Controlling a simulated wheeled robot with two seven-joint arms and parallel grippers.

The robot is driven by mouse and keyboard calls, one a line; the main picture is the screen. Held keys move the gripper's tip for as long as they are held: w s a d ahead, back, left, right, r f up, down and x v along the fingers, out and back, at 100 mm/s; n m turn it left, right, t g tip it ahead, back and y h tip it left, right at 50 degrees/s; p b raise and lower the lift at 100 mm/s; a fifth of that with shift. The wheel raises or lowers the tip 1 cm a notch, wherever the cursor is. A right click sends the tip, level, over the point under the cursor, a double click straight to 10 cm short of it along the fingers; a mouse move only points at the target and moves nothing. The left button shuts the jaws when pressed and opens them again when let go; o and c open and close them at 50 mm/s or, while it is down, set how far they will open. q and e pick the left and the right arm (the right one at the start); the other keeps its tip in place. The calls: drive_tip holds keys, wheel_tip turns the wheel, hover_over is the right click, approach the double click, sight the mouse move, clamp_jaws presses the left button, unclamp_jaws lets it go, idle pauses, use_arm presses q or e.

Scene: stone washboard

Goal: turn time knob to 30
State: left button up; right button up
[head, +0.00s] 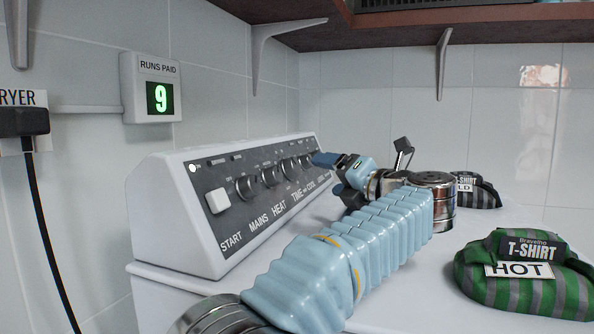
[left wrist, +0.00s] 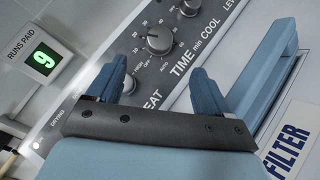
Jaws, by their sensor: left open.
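The time knob (left wrist: 158,40) is a round dark knob with a number scale, above the "TIME min" label in the left wrist view. In the head view it is in the row of knobs (head: 289,168) on the white machine's slanted panel. Its pointer setting is too small to read surely. My left gripper (left wrist: 160,86) is open with blue fingers spread. The knob shows beyond the gap between them, with nothing held. In the head view the left gripper (head: 331,174) is in front of the panel's far right end. My right gripper is not in view.
Other knobs (head: 243,187) and a white start button (head: 217,200) share the panel. A wall display (head: 159,97) reads 9. Striped T-shirt bundles (head: 525,285) lie at right, one marked HOT. A shelf (head: 420,20) hangs above. A "FILTER" label (left wrist: 287,140) shows beside the gripper.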

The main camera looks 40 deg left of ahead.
sight(296, 166)
use_arm(q)
drive_tip(key=p+x, duration=0.2)
drive_tip(key=x, duration=1)
drive_tip(key=shift+d, duration=0.1)
drive_tip(key=c, duration=1)
drive_tip(key=shift+r+m+h+p, duration=0.2)
drive_tip(key=shift+m+h+p, duration=0.15)
drive_tip(key=shift+p, duration=0.4)
drive_tip(key=shift+c, duration=0.2)
drive_tip(key=m+p, duration=0.1)
drive_tip(key=m+h+p, duration=0.1)
drive_tip(key=shift+s+r+t+h+p, duration=0.1)
drive_tip(key=shift+r+t+h+p, duration=0.05)
drive_tip(key=shift+t+h+p, duration=0.2)
drive_tip(key=shift+m+t+h, duration=0.25)
drive_tip(key=shift+m+h, duration=0.25)
drive_tip(key=shift+m, duration=0.45)
drive_tip(key=m+h, duration=0.3)
drive_tip(key=m, duration=0.1)
drive_tip(key=shift+r+h, duration=0.1)
drive_tip(key=shift+h, duration=0.2)
drive_tip(key=shift+m+g, duration=0.3)
drive_tip(key=shift+g, duration=0.1)
